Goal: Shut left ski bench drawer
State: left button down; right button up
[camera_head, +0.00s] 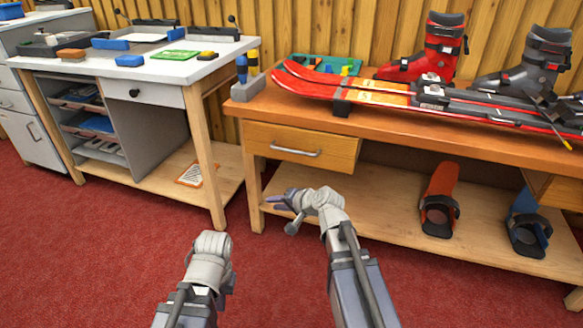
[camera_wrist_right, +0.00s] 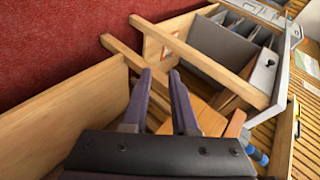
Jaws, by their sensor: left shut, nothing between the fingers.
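The left ski bench drawer (camera_head: 296,148) has a light wood front with a grey bar handle and sits under the orange bench top's left end. Its front is close below the top's edge; I cannot tell whether any gap is behind it. My right gripper (camera_head: 278,201) is in front of and below the drawer, pointing left, with no visible contact. In the right wrist view its two purple fingers (camera_wrist_right: 165,92) are apart with nothing between them. My left gripper (camera_head: 210,245) is lower left, over the red floor, shut, its fingers hidden behind the wrist.
The ski bench (camera_head: 400,128) carries red skis (camera_head: 385,95) and boots. Its lower shelf (camera_head: 380,215) holds two bindings. A white-topped workbench (camera_head: 130,70) stands at left. Red carpet (camera_head: 110,255) is clear in front.

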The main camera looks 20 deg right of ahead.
aim_at(293, 152)
jog(key=w+d+r+m+t+h, duration=0.2)
jog(key=w+d+r+m+t, duration=0.5)
jog(key=d+r+m, duration=0.25)
jog(key=shift+d+f+b+x, duration=0.15)
jog(key=shift+b+x, duration=0.05)
jog(key=shift+x, duration=1.1)
jog(key=shift+d+f+b+x, duration=0.1)
jog(key=shift+f+b+x, duration=0.1)
jog(key=shift+x, duration=1.1)
jog(key=shift+d+f+b+x, duration=0.1)
jog(key=shift+d+b+x, duration=0.1)
jog(key=shift+x, duration=1.1)
grip_shut()
